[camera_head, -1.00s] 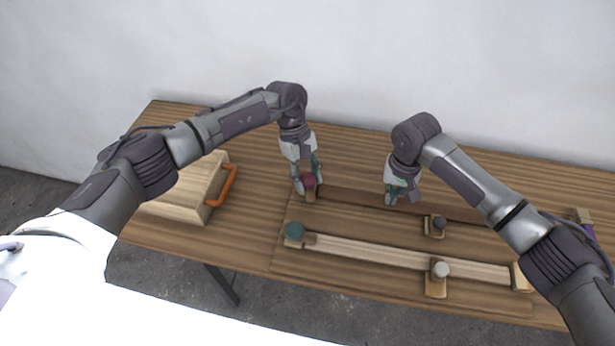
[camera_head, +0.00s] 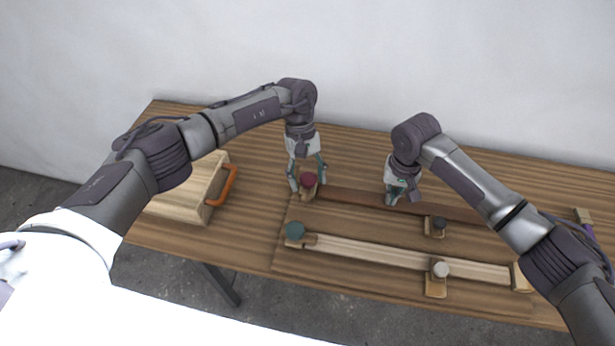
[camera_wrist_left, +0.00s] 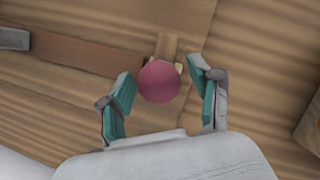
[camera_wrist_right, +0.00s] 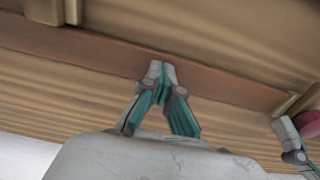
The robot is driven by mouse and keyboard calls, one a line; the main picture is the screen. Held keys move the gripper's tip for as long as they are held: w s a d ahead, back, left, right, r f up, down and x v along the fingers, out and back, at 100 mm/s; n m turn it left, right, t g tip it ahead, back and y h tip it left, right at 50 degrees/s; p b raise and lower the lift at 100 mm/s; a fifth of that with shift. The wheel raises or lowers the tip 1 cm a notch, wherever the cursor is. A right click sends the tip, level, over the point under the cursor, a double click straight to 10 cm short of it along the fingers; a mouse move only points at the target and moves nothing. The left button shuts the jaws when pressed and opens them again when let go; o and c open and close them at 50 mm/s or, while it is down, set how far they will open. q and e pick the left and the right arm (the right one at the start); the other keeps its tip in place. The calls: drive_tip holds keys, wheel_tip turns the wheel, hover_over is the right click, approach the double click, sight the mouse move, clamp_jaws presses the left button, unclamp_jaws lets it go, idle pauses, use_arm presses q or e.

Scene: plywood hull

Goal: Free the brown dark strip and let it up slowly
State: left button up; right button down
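The brown dark strip (camera_head: 345,199) lies along the back of the board; it crosses the left wrist view (camera_wrist_left: 85,52) and the right wrist view (camera_wrist_right: 215,82). A dark red knob (camera_head: 308,180) on a small wooden block stands at its left end. My left gripper (camera_head: 308,186) is open, with a finger on either side of the knob (camera_wrist_left: 159,82) and gaps beside it. My right gripper (camera_head: 396,200) has its fingertips together at the strip's middle; they appear to touch it from above (camera_wrist_right: 160,70). A dark grey knob (camera_head: 438,222) on a block is farther right along the strip.
A pale strip (camera_head: 375,252) lies nearer the front, with a green knob (camera_head: 294,230) at its left and a whitish knob (camera_head: 441,269). A wooden box (camera_head: 185,195) with an orange handle (camera_head: 229,186) is at left. A purple-handled tool (camera_head: 587,228) lies at right.

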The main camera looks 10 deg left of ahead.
sight(308, 178)
drive_tip(key=shift+s+f, duration=0.2)
drive_tip(key=shift+f, duration=0.1)
use_arm(q)
drive_tip(key=shift+r, duration=3.4)
drive_tip(key=shift+r+p, duration=0.3)
drive_tip(key=shift+p, duration=0.05)
use_arm(e)
drive_tip(key=shift+r, duration=0.35)
use_arm(q)
drive_tip(key=shift+r+p, duration=0.45)
drive_tip(key=shift+r, duration=0.05)
use_arm(e)
drive_tip(key=shift+w+r, duration=0.1)
drive_tip(key=shift+r, duration=0.4)
use_arm(q)
drive_tip(key=shift+r+p, duration=1.55)
use_arm(e)
drive_tip(key=shift+w+r, duration=0.1)
drive_tip(key=shift+r, duration=1.4)
use_arm(q)
drive_tip(key=shift+r+p, duration=1)
drive_tip(key=shift+p, duration=0.05)
use_arm(e)
drive_tip(key=shift+r, duration=0.9)
